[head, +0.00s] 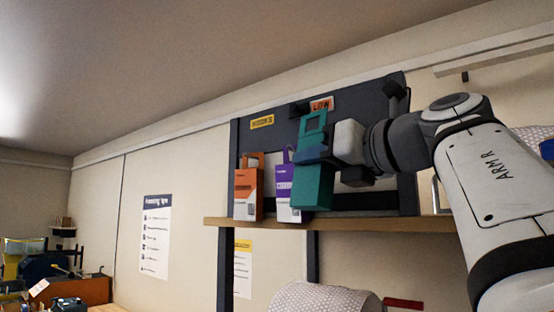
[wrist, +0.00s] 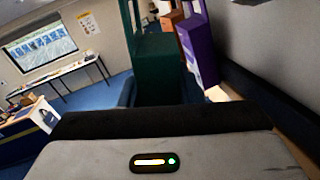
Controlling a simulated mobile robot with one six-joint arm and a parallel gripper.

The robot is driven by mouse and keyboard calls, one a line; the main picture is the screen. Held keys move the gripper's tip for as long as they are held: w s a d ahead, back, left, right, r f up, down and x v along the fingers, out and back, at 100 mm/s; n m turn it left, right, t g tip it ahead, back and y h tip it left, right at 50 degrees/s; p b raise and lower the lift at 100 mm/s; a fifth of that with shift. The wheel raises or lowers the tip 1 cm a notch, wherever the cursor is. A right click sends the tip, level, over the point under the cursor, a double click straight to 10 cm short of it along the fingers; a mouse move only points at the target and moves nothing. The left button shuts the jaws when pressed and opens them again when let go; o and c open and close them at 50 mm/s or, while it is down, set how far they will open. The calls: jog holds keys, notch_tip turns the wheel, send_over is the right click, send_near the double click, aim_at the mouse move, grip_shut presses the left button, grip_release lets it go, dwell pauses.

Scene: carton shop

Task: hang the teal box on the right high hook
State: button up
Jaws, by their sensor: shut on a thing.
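The teal box (head: 313,186) is a tall carton with a hang loop at its top. My gripper (head: 312,153) is shut on its upper body and holds it slightly tilted in front of the dark hook board (head: 284,129). In the wrist view the teal box (wrist: 155,66) shows dark green, upright between the fingers. The right high hook is not clearly seen; a dark bracket (head: 299,109) shows just above the box's loop, and a dark block (head: 395,88) shows at the board's upper right. I cannot tell whether the loop touches any hook.
An orange box (head: 248,190) and a purple box (head: 286,189) stand on the wooden shelf (head: 270,224), left of the teal box; the purple one is very close to it. A "LOW" label (head: 321,104) and a "HOOKS" label (head: 262,122) are on the board.

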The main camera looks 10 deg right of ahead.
jog(key=shift+s+d+f+m+h, duration=0.15)
jog(key=shift+s+d+h, duration=0.1)
jog(key=shift+s, duration=0.2)
jog(key=shift+s+d+f+m+h, duration=0.15)
jog(key=shift+s+d, duration=0.1)
jog(key=shift+s, duration=0.2)
jog(key=w+d+p, duration=0.2)
jog(key=w+d, duration=0.2)
jog(key=d, duration=0.1)
jog(key=shift+w+d+f, duration=0.15)
jog(key=shift+w+d, duration=0.2)
jog(key=shift+d, duration=0.05)
jog(key=shift+w+d, duration=0.1)
